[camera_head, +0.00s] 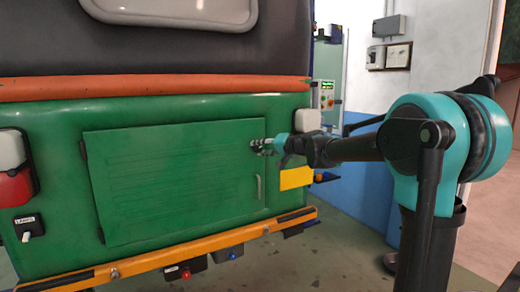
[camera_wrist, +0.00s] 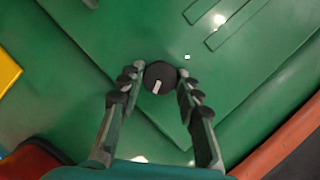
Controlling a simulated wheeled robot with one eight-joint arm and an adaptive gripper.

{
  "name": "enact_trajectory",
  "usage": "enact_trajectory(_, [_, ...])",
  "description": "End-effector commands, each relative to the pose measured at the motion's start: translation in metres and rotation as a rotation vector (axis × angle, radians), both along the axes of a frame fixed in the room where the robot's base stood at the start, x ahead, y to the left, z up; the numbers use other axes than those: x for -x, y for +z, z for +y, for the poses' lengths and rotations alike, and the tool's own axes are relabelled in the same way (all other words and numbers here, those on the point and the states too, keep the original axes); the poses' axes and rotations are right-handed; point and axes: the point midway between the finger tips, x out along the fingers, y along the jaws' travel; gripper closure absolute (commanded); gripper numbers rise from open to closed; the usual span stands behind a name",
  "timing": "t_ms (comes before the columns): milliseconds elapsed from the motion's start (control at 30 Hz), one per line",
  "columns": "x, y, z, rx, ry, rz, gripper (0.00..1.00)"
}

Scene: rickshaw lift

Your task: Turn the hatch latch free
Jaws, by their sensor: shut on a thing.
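The hatch (camera_head: 165,185) is a flat green ribbed door on the green rear of the vehicle, and it lies closed in its frame. The latch (camera_wrist: 161,73) is a round dark knob with a short white mark near the hatch's edge. The mark points down and slightly left in the wrist view. My gripper (camera_head: 260,146) reaches in from the right at the hatch's upper right corner. In the head view the gripper hides the latch.
A slim handle (camera_head: 258,188) stands on the hatch's right side, below my gripper. An orange bumper bar (camera_head: 150,258) runs under the hatch, and an orange-red strip (camera_head: 150,87) above it. A yellow plate (camera_head: 296,178) is right of the hatch.

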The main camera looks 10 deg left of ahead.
Motion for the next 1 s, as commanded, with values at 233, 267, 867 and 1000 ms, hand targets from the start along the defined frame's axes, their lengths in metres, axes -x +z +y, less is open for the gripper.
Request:
enact_trajectory(233, [-0.0008,-0.0017,-0.0008,-0.175,0.0,0.118,0.95])
enact_trajectory(267, [-0.0008,-0.0019,-0.0008,-0.193,0.0,0.13,0.95])
enact_trajectory(867, [-0.0009,-0.0029,-0.001,-0.376,0.0,0.255,0.95])
enact_trajectory(1000, [-0.0008,-0.0029,-0.0011,-0.38,0.0,0.257,0.95])
